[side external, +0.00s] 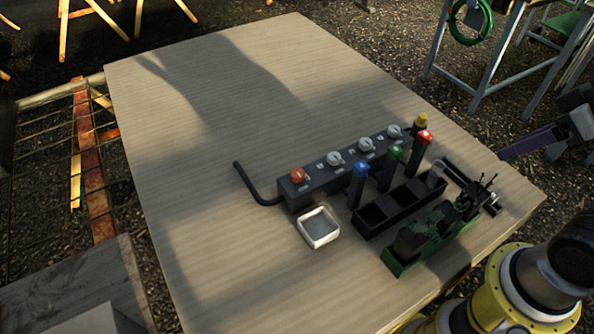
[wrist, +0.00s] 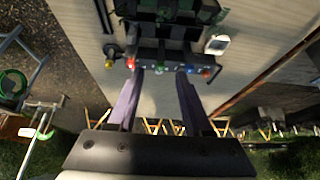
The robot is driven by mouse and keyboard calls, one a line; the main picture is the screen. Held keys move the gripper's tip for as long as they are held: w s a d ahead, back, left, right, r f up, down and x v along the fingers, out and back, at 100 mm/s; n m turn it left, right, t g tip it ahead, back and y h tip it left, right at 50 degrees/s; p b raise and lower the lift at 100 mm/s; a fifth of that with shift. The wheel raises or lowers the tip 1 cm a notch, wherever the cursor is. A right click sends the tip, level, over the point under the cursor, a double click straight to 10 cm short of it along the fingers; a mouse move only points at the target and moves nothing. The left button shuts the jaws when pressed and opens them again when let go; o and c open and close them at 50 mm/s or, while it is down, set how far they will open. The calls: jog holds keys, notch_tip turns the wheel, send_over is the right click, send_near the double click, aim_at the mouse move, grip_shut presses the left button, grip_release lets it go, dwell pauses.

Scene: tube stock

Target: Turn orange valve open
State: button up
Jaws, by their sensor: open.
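The orange valve (side external: 297,174) is a round knob at the left end of a dark manifold block (side external: 340,168) on the table. Several white-grey knobs sit in a row to its right on the same block. My gripper's purple finger (side external: 530,142) shows at the right edge in the side view, beyond the table and far from the orange valve. In the wrist view my gripper (wrist: 160,73) has both purple fingers apart with nothing between them.
Upright tubes with blue (side external: 360,169), green (side external: 394,153), red (side external: 424,137) and yellow (side external: 421,121) tops stand near the block. A white tray (side external: 334,238), black bin (side external: 365,230) and green-based holder (side external: 398,268) stand in front. A dark pipe (side external: 252,187) curves left. The table's left (side external: 190,130) is clear.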

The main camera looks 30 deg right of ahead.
jog(key=shift+o, duration=1.6)
jog(key=shift+m, duration=0.8)
jog(key=w+a+r+m, duration=0.3)
jog(key=w+r+m, duration=0.55)
jog(key=w, duration=0.35)
jog(key=m+g, duration=0.1)
jog(key=g, duration=0.5)
send_over(298, 173)
notch_tip(298, 173, down, 19)
notch_tip(298, 173, down, 14)
jog(key=shift+r, duration=0.25)
